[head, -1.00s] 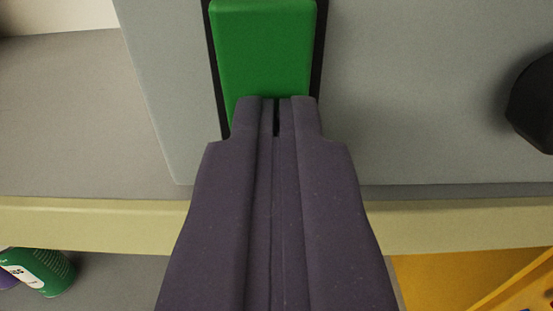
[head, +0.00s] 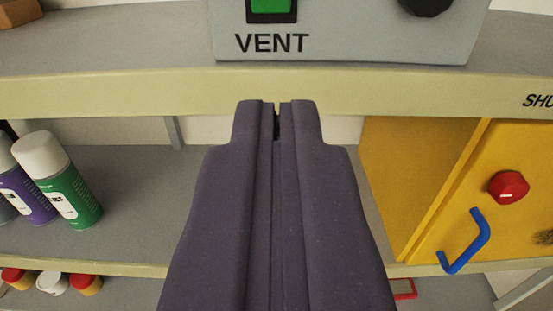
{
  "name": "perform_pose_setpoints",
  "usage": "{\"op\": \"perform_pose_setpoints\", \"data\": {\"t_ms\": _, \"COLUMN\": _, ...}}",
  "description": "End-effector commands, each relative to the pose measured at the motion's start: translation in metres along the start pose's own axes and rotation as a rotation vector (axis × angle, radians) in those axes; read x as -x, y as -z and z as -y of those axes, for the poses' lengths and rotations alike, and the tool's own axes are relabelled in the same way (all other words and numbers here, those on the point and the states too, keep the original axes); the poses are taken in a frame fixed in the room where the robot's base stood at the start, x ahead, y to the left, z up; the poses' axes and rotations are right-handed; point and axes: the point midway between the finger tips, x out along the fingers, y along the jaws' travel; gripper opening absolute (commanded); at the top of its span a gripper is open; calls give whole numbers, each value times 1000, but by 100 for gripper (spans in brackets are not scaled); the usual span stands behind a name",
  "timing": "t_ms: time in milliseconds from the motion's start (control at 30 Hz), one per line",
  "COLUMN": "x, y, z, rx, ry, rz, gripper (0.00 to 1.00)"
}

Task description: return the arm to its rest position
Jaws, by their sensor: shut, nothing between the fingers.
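My gripper (head: 277,104) is in the middle of the head view, its two dark purple fingers shut together with nothing between them. Its tips show in front of the shelf edge, below a grey box (head: 350,38) marked VENT. The box carries a green button (head: 271,6) in a black frame and a black knob (head: 428,4). The fingers appear apart from the button. The top of the box is cut off by the picture edge.
The upper shelf (head: 110,95) runs across the view. Below it, spray cans (head: 58,180) stand at left. A yellow cabinet (head: 400,185) with a red knob (head: 508,187) and blue handle (head: 467,242) is at right. Small red- and white-capped containers (head: 52,283) sit lower left.

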Motion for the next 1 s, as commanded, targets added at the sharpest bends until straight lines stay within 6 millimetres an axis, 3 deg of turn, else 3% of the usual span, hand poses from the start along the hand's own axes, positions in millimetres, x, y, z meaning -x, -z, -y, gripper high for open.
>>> {"op": "perform_pose_setpoints", "data": {"t_ms": 200, "x": 13, "y": -3, "z": 0, "rx": 0, "ry": 0, "rz": 2, "gripper": 0}}
{"op": "perform_pose_setpoints", "data": {"t_ms": 567, "x": 14, "y": -8, "z": 0, "rx": 0, "ry": 0, "rz": 3, "gripper": 0}}
{"op": "perform_pose_setpoints", "data": {"t_ms": 667, "x": 18, "y": -30, "z": 1, "rx": 0, "ry": 2, "rz": 14, "gripper": 0}}
{"op": "perform_pose_setpoints", "data": {"t_ms": 733, "x": 23, "y": -58, "z": 2, "rx": 0, "ry": 3, "rz": 30, "gripper": 0}}
{"op": "perform_pose_setpoints", "data": {"t_ms": 1000, "x": 51, "y": -191, "z": 4, "rx": 1, "ry": 5, "rz": 124, "gripper": 0}}
